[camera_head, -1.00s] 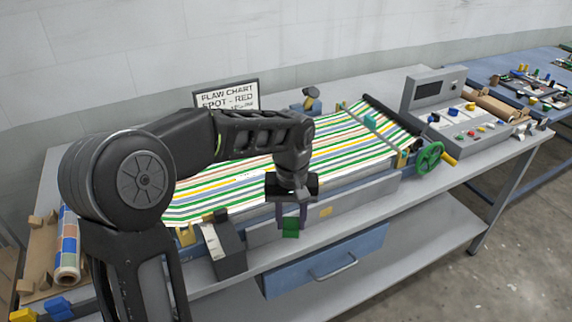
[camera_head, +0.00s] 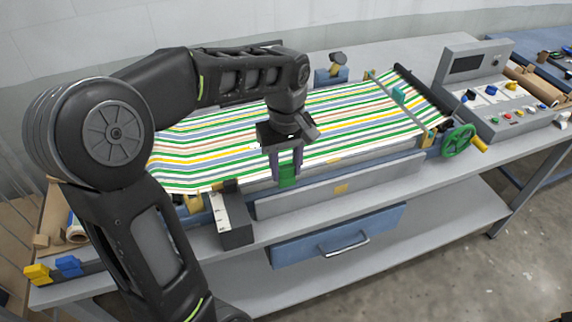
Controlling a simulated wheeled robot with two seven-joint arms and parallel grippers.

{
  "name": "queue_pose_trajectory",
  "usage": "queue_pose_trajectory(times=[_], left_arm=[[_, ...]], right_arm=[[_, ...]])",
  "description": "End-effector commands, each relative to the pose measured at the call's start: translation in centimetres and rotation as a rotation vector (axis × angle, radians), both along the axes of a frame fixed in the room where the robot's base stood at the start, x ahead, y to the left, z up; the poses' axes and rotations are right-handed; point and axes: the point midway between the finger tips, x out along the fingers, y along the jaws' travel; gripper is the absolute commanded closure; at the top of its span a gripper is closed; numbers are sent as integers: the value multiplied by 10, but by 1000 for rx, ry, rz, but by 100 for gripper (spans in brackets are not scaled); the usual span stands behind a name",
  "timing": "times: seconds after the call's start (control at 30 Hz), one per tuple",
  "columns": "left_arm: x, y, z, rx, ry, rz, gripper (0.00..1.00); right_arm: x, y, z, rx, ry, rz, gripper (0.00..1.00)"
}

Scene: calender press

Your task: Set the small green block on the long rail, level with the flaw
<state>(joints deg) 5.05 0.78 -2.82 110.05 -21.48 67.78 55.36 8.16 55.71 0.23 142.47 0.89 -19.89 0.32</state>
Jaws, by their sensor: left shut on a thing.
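My left gripper (camera_head: 287,166) points down at the front edge of the striped web and is shut on the small green block (camera_head: 288,180). The block shows below the fingertips, over the long rail (camera_head: 380,157) along the web's front edge; I cannot tell if it touches the rail. The striped web (camera_head: 345,118) has green, yellow, red and blue stripes. I cannot make out a flaw on it; my arm hides part of its left side. My right gripper is not in view.
A grey plate (camera_head: 390,178) with a yellow label runs along the front. A dark box with a white scale (camera_head: 233,222) stands left of it. A green handwheel (camera_head: 459,141) and control console (camera_head: 490,95) are at the right. A blue drawer (camera_head: 290,252) hangs below.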

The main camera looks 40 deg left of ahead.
Motion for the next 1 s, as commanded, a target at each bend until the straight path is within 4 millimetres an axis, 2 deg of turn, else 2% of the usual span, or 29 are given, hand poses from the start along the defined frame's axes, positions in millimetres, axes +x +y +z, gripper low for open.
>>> queue_pose_trajectory(times=[0.1,0.43,1.0], left_arm=[[0,0,-16,0,1,0,100],[0,0,-45,0,1,0,100],[0,0,-51,0,0,0,100]], right_arm=[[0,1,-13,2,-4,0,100],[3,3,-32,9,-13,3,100],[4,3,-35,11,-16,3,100]])
